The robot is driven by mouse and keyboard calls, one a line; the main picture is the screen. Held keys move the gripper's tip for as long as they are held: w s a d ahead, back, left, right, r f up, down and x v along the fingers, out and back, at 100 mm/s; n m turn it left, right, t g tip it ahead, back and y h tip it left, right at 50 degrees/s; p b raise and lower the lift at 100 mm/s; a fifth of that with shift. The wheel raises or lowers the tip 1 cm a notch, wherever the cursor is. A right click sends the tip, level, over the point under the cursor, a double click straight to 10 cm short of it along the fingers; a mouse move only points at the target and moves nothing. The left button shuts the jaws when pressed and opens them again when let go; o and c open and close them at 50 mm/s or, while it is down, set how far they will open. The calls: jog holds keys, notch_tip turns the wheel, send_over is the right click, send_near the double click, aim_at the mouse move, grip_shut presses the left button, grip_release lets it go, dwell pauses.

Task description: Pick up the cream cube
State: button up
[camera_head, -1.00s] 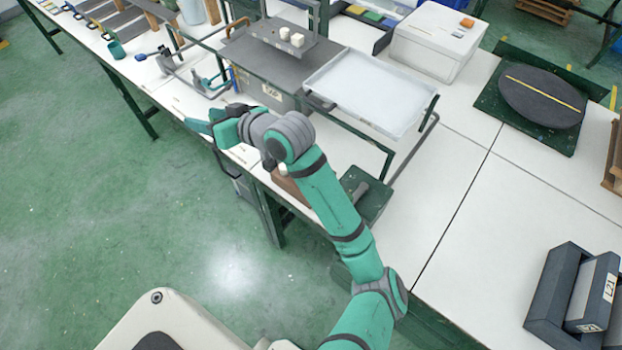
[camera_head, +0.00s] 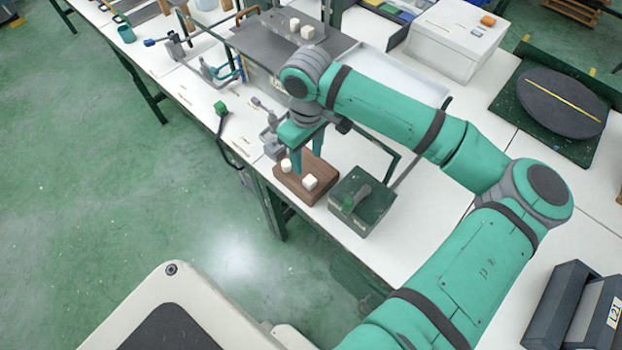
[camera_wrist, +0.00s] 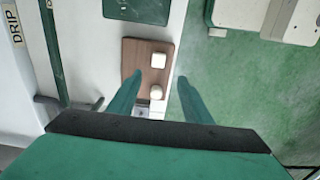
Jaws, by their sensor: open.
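A brown wooden block (camera_head: 291,187) stands near the table's front edge and bears two small cream pieces. One is a clear cream cube (camera_head: 309,182); the other cream piece (camera_head: 286,166) looks more rounded and sits farther left. In the wrist view the cream cube (camera_wrist: 159,60) and the rounder piece (camera_wrist: 156,92) lie on the block (camera_wrist: 134,52). My gripper (camera_head: 307,162) is open and points down over the block. In the wrist view my gripper's (camera_wrist: 160,78) fingers show either side of the pieces, nothing held. Whether the fingers are level with the pieces I cannot tell.
A dark green box (camera_head: 362,206) with a grey handle stands just right of the block. A white tray (camera_head: 425,76) is behind my arm. Green floor lies beyond the front edge.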

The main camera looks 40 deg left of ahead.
aim_at(310, 180)
jog(key=f, duration=1)
jog(key=shift+w+d+f, duration=0.15)
jog(key=shift+d+f, duration=0.1)
jog(key=shift+f, duration=0.1)
jog(key=shift+c, duration=0.6)
jog(key=c, duration=1)
